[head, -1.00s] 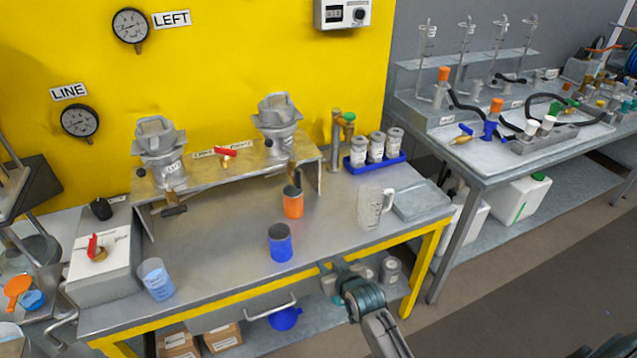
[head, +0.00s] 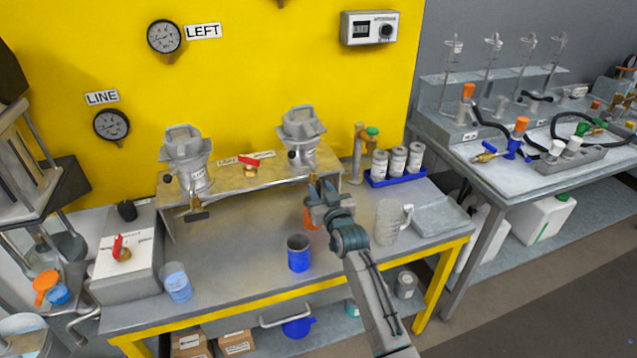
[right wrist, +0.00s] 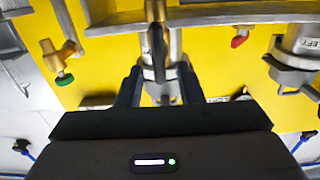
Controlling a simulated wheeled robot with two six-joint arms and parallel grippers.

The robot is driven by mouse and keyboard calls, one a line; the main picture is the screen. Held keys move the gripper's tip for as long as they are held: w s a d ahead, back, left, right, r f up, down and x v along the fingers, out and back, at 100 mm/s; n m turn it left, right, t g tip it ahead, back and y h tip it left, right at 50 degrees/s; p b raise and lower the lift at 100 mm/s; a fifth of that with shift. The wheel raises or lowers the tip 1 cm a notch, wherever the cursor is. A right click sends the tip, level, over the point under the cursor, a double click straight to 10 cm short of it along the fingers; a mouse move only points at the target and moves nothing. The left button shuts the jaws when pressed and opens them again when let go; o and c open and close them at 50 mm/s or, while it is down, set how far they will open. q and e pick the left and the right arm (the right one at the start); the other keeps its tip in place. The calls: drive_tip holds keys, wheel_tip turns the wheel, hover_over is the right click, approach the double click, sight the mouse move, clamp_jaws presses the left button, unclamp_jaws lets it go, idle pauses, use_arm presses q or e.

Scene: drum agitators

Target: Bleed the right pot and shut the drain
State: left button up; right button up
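The right pot (head: 303,138) stands on the right of the raised metal shelf. My right gripper (head: 320,190) is just below and in front of it. In the right wrist view, which appears upside down, my right gripper (right wrist: 160,82) is open, with its two dark fingers apart. A dark drain lever (right wrist: 156,45) shows between them, in front of the right pot's metal outlet; I cannot tell whether they touch. An orange cup (head: 310,220) stands below, partly hidden by my gripper. My left gripper is not in view.
The left pot (head: 188,165) has its own drain lever (head: 197,215). A red line valve (head: 248,168) sits between the pots. A blue cup (head: 298,253), a clear jug (head: 388,222), a tray (head: 440,217) and a blue rack of canisters (head: 396,178) stand on the bench.

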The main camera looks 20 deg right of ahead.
drive_tip(key=shift+w, duration=1.2)
drive_tip(key=shift+c, duration=0.4)
clamp_jaws()
